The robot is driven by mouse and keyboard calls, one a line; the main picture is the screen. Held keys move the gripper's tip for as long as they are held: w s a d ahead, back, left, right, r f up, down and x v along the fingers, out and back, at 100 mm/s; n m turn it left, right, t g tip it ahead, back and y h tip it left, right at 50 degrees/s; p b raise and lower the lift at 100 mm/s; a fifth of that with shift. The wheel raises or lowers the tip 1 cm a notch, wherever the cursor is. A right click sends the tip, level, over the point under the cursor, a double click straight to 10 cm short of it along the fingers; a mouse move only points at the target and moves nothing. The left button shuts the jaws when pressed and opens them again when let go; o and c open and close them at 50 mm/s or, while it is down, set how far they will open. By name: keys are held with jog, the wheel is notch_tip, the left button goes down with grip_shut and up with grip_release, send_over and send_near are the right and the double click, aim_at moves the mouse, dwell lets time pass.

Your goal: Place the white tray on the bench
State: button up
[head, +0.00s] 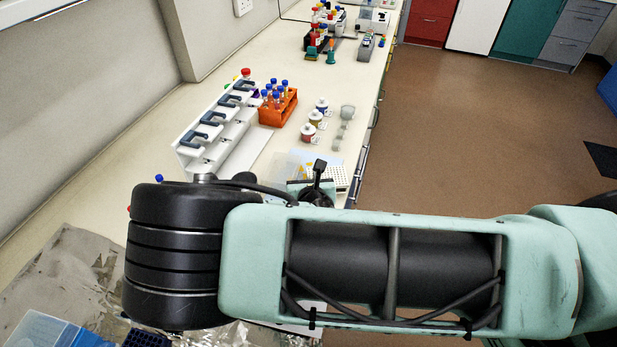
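A white tray with rows of small holes (341,177) shows just beyond my arm, near the bench's right edge. Its near part is hidden behind my arm, so I cannot tell whether it rests on the bench or is held. A black and pale green end part of my arm, likely at my gripper (318,184), stands just left of the tray's visible part. The fingertips are hidden, and I cannot tell whether they touch the tray. The cream bench (110,195) runs away from me along the wall.
A white pipette stand (222,122), an orange tube rack (279,110) and several small bottles, one of them red-labelled (308,132), stand beyond my arm. Crumpled foil (60,270) and a blue box (45,330) lie at the near left. Open floor (450,130) lies to the right.

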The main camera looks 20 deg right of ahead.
jog(key=shift+r, duration=0.1)
jog(key=shift+r, duration=0.2)
jog(key=b+v, duration=0.3)
jog(key=v, duration=0.8)
jog(key=s+f+m+g, duration=0.1)
jog(key=s+m+g, duration=0.1)
jog(key=s+f+m+g, duration=0.1)
jog(key=s+m+g, duration=0.1)
jog(key=m, duration=0.1)
jog(key=s+f+m+g, duration=0.2)
jog(key=shift+s+m, duration=0.3)
jog(key=shift+s, duration=0.1)
jog(key=s+a+m+g, duration=0.1)
jog(key=s+r+m+g+y, duration=0.1)
jog(key=s+m, duration=0.1)
jog(key=s+a+m+g, duration=0.1)
jog(key=s+m+g, duration=0.1)
jog(key=shift+s+a+r+y, duration=0.1)
jog(key=shift+a+r+y, duration=0.2)
jog(key=shift+a+r, duration=0.1)
jog(key=s+a+r+m+g+y, duration=0.2)
jog(key=s+r+m+g, duration=0.15)
jog(key=r+m, duration=0.45)
jog(key=s+d+r+m, duration=0.2)
jog(key=r, duration=0.4)
jog(key=s+d+r+m, duration=0.2)
jog(key=d+r+m, duration=0.1)
jog(key=r, duration=0.3)
jog(key=shift+s+d+r, duration=0.25)
jog(key=shift+s+r, duration=0.05)
